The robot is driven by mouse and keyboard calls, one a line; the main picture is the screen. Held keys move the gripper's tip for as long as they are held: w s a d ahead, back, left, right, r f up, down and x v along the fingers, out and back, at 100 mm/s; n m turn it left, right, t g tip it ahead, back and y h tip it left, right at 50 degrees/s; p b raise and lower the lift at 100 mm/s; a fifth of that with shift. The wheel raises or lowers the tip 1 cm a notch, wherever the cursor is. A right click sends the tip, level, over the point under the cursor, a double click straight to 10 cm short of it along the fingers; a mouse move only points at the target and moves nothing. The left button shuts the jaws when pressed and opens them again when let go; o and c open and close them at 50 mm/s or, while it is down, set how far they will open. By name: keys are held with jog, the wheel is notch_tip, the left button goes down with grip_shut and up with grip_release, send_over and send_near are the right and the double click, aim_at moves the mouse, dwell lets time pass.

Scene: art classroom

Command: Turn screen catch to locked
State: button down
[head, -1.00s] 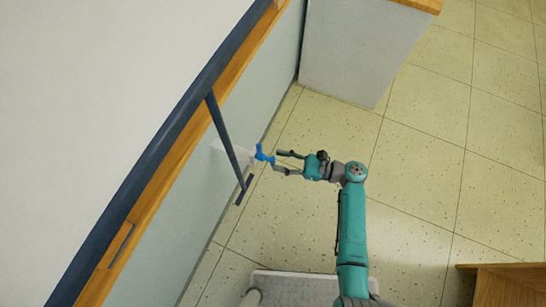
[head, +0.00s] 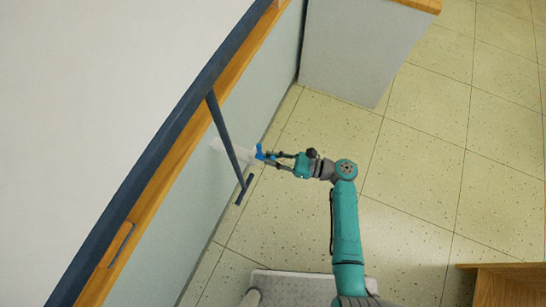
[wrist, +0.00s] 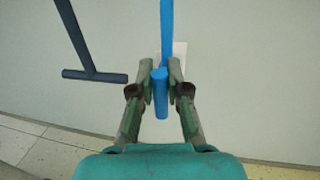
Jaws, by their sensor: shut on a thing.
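The screen catch is a blue handle (head: 262,153) on a pale plate (head: 231,150) on the low wall, beside the dark screen's leg. In the wrist view the blue handle (wrist: 160,92) has a stubby end between my fingers and a long blue bar running up from it. Part of the pale plate (wrist: 180,52) shows behind it. My gripper (head: 271,158) reaches the handle from the right; in the wrist view my gripper (wrist: 160,80) has a finger on each side, closed on the handle. Markings on the plate cannot be read.
A dark T-shaped foot (head: 228,140) stands out just left of the handle; it also shows in the wrist view (wrist: 95,75). A grey cabinet (head: 345,50) is at the top. A wooden piece (head: 500,285) is at lower right. Tiled floor is open to the right.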

jog(key=shift+n, duration=0.4)
jog(key=n, duration=0.3)
jog(key=shift+s+a+n+h, duration=0.15)
jog(key=shift+s+n+h, duration=0.15)
jog(key=shift+s+h, duration=0.1)
jog(key=shift+s+a+f+n+t+h, duration=0.15)
jog(key=shift+f+n+t+h, duration=0.25)
jog(key=shift+n, duration=1.5)
jog(key=shift+s+f+n+t+h, duration=0.25)
jog(key=shift+n+t+h, duration=0.15)
jog(key=shift+n, duration=1.5)
jog(key=shift+s+a+f+n+t+h, duration=0.15)
jog(key=shift+f+n+t+h, duration=0.25)
jog(key=shift+n, duration=1.5)
jog(key=shift+d, duration=0.1)
jog(key=c, duration=1.1)
grip_release()
jog(key=shift+c, duration=0.2)
